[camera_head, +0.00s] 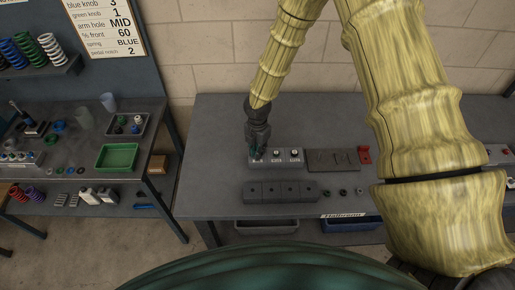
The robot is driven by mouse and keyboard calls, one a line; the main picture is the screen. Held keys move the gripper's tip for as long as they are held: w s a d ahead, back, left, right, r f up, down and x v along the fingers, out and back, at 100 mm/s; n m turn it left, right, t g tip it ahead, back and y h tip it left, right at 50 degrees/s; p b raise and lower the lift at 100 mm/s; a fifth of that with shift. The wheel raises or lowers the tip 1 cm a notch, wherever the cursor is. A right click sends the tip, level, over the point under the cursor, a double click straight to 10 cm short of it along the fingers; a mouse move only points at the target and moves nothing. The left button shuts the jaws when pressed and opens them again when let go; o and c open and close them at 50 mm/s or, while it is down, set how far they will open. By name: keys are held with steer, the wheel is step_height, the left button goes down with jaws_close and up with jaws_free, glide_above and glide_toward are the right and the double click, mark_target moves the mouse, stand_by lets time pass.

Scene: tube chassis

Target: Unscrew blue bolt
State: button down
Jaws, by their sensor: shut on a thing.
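My gripper (257,149) points down at the left end of a light grey block (267,161) on the workbench. It is shut on a small bolt at that end; the fingers mostly hide the bolt. Teal colour shows at the fingertips, and I cannot tell whether it belongs to the bolt or to the fingers. Two more light fittings stand on the same block, a middle one (277,155) and a right one (295,154), both clear of my gripper. Their colour is too small to tell apart from grey.
A dark block with holes (281,192) lies in front, with several small dark rings to its right. A dark grey plate (332,160) and a red part (365,154) lie to the right. A left table holds a green tray (117,157). The bench's left end is clear.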

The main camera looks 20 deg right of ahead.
steer(key=shift+n, duration=1.4)
steer(key=n, duration=0.5)
steer(key=c, duration=1.6)
jaws_free()
steer(key=shift+d, duration=0.1)
steer(key=shift+c, duration=0.2)
steer(key=shift+r, duration=0.1)
